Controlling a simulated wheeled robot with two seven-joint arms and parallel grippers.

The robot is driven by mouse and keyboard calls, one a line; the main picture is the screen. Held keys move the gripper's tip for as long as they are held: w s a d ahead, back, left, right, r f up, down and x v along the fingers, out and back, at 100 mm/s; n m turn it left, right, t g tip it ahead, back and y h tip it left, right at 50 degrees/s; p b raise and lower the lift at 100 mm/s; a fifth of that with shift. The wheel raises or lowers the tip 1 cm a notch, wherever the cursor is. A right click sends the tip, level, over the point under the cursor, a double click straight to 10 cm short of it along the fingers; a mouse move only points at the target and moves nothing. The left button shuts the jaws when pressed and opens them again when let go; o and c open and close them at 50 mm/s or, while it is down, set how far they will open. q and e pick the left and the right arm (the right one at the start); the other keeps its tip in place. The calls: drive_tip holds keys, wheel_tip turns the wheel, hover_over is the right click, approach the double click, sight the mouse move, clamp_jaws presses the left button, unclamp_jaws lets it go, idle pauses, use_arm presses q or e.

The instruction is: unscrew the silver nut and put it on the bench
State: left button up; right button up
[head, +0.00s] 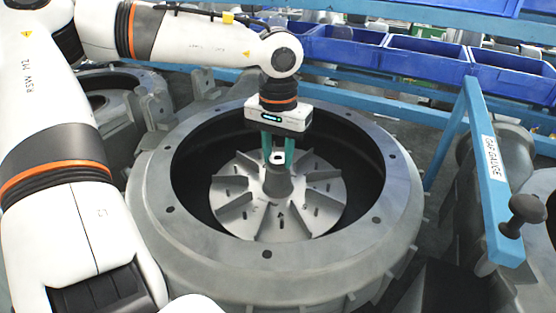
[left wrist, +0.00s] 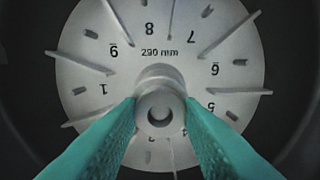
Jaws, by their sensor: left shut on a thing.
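The silver nut (head: 277,157) sits at the top of the hub in the middle of a bladed impeller wheel (head: 234,188). My left gripper (head: 277,152) reaches straight down over the hub, with its green fingers on either side of the nut. In the left wrist view the fingertips (left wrist: 162,112) are shut on the nut (left wrist: 160,96), which shows as a grey ring around a dark round centre. I cannot tell whether the nut is still on its thread. My right gripper is not in view.
A heavy grey round housing (head: 398,200) with a raised rim surrounds the wheel. A blue frame labelled gap gauge (head: 487,185), with a dark knob (head: 527,210), stands at the right. Blue bins (head: 430,62) line the back. Another grey housing (head: 112,92) is at the left.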

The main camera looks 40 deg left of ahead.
use_arm(q)
drive_tip(key=shift+f+n+b, duration=0.1)
drive_tip(key=shift+n+b, duration=0.55)
drive_tip(key=shift+n, duration=0.15)
drive_tip(key=n+b, duration=0.2)
drive_tip(key=n, duration=0.2)
drive_tip(key=n+b, duration=0.3)
drive_tip(key=n, duration=0.3)
drive_tip(key=shift+n, duration=0.4)
drive_tip(key=n+b, duration=0.2)
drive_tip(key=n, duration=0.4)
drive_tip(key=n+b, duration=0.1)
drive_tip(key=n, duration=0.3)
drive_tip(key=shift+b, duration=0.4)
drive_tip(key=n, duration=0.2)
drive_tip(key=shift+n+b, duration=0.3)
drive_tip(key=shift+n, duration=0.1)
